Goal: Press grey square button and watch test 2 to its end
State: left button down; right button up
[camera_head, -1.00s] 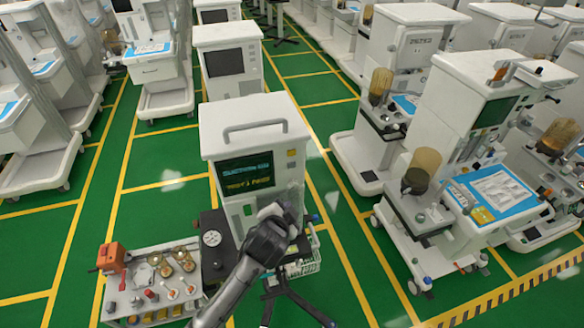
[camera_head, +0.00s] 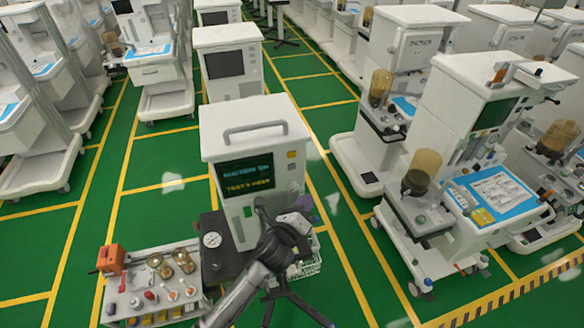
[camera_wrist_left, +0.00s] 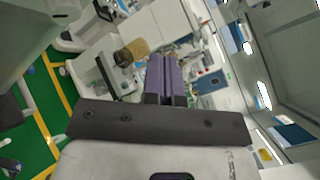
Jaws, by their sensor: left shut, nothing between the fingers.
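The white machine (camera_head: 255,135) with a top handle stands in the middle of the head view. Its dark screen (camera_head: 247,175) shows a cyan line above a yellow line that seems to begin with TEST; the rest is too small to read surely. A small yellowish square (camera_head: 291,155) is on the right of its front panel, with a grey square (camera_head: 291,166) just below. My left gripper (camera_head: 306,203) is shut and empty, in front of the machine's lower right, below and apart from these squares. Its purple fingers (camera_wrist_left: 166,78) lie together in the left wrist view. My right gripper is out of view.
A small cart (camera_head: 150,295) with gauges, bottles and an orange box stands at the lower left. A white wire basket (camera_head: 306,266) is below my left gripper. Larger anaesthesia carts (camera_head: 465,150) stand to the right. Green floor with yellow lines lies between.

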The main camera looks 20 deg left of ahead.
aim_at(292, 167)
pick_arm(q)
jog(key=shift+w+a, duration=0.1)
dwell(0.3)
jog(key=w+a+b, duration=0.2)
jog(key=w+a, duration=0.3)
jog(key=w, duration=0.1)
jog(key=shift+w+a, duration=0.2)
jog(key=shift+w, duration=0.1)
dwell(0.9)
dwell(0.7)
jog(key=shift+w+a, duration=0.1)
jog(key=shift+a, duration=0.05)
dwell(0.5)
jog(key=shift+w+a, duration=0.15)
jog(key=shift+w, duration=0.05)
